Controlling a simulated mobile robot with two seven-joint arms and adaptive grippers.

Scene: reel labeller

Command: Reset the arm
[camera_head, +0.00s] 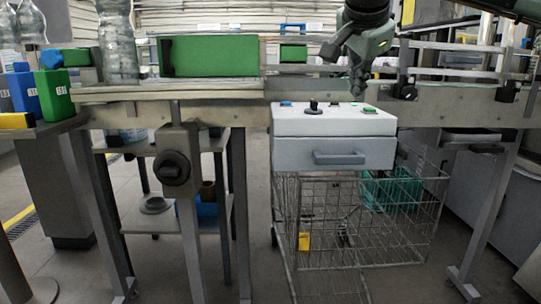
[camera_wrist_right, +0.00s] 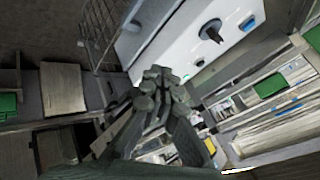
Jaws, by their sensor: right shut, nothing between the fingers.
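My right gripper (camera_head: 358,94) is shut and empty. It points down just above the back right part of the white control box (camera_head: 300,125), close to the green button (camera_head: 370,110); I cannot tell whether it touches the box. My left gripper is not in view.
A wire cart (camera_head: 350,225) stands below the box. A conveyor frame (camera_head: 245,112) runs behind it, with a green panel (camera_head: 215,56) at left. Clear bottles (camera_head: 118,45) and blue and green containers (camera_head: 56,95) stand at far left.

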